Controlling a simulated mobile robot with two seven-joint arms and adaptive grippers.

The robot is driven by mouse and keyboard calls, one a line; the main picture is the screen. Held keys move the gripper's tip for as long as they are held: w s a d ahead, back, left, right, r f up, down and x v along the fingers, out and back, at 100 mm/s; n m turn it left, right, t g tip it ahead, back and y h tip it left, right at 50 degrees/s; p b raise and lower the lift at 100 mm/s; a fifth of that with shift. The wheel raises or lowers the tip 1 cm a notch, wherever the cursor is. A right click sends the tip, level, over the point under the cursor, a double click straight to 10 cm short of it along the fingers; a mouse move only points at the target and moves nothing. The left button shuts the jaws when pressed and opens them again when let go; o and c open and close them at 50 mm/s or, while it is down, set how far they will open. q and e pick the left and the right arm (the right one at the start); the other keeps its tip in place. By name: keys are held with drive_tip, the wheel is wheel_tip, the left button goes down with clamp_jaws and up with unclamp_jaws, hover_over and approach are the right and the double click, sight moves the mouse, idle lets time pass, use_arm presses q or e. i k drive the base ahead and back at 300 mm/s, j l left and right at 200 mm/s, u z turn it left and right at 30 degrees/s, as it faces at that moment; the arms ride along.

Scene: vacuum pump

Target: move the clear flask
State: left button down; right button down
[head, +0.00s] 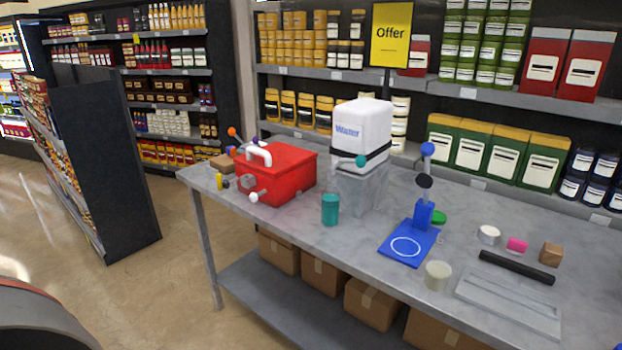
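No vessel in the head view is plainly a clear flask. A pale, translucent, round vessel (438,275) stands upright near the table's front edge, just in front of a blue base plate; it may be the clear flask. A clear block-shaped section (361,188) also shows under the white "Water" container (361,128). A red box (279,174) with a white pipe on top stands at the table's left. Neither of my grippers is in view, and nothing is seen touching the translucent vessel.
The grey table (300,235) also carries a teal cup (330,209), a blue stand (409,243) with a ball-topped lever, a black bar (516,267), a grey tray (509,301) and small blocks. Stocked shelves stand close behind. Bare tabletop lies between the teal cup and blue stand.

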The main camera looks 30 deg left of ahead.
sight(330, 196)
drive_tip(key=i+j, duration=0.1)
drive_tip(key=j, duration=1.05)
drive_tip(key=i+j, duration=0.15)
drive_tip(key=j, duration=0.45)
drive_tip(key=i+j+u, duration=0.1)
drive_tip(key=j, duration=0.5)
drive_tip(key=i+j, duration=0.1)
drive_tip(key=j, duration=0.5)
